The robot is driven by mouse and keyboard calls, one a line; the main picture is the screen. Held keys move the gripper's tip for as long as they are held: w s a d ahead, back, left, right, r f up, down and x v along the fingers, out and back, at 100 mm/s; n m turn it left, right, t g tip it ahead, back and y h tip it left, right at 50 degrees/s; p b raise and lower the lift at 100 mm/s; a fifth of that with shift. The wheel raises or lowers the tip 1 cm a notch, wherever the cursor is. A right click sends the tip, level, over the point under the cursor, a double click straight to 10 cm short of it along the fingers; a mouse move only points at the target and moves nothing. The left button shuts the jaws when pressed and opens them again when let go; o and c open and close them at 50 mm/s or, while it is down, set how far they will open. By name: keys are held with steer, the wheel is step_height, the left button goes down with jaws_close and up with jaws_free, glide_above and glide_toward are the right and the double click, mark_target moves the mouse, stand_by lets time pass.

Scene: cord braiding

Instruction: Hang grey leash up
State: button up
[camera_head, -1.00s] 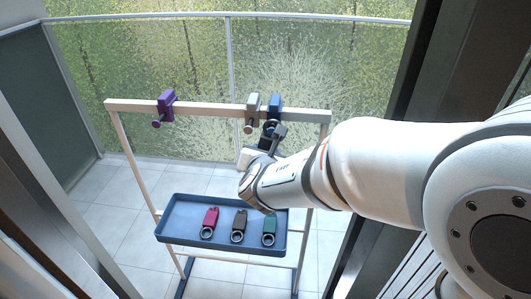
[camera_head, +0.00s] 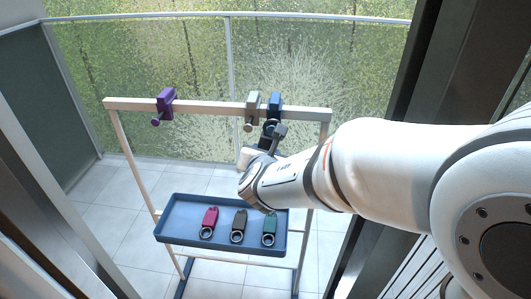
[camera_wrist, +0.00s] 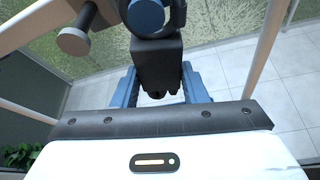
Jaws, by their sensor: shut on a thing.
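My gripper (camera_wrist: 158,98) is shut on the dark grey leash (camera_wrist: 157,62), whose blocky handle sits between the blue fingers. The held leash also shows in the head view (camera_head: 278,131), just below the rail's right part. Its dark ring is at the blue hook (camera_wrist: 146,14). The hook's round end shows within the ring's outline; I cannot tell for sure whether the ring is around the peg.
A purple hook (camera_head: 166,102) is on the left of the white rail (camera_head: 205,107). Below, a blue tray (camera_head: 180,236) holds a red leash (camera_head: 210,220), a blackish leash (camera_head: 239,224) and a green leash (camera_head: 269,227). A glass railing stands behind.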

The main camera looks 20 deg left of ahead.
steer(key=o, duration=1.1)
steer(key=shift+o, duration=0.4)
steer(key=shift+o, duration=1)
steer(key=shift+s, duration=0.1)
steer(key=p+v, duration=0.1)
steer(key=v, duration=0.5)
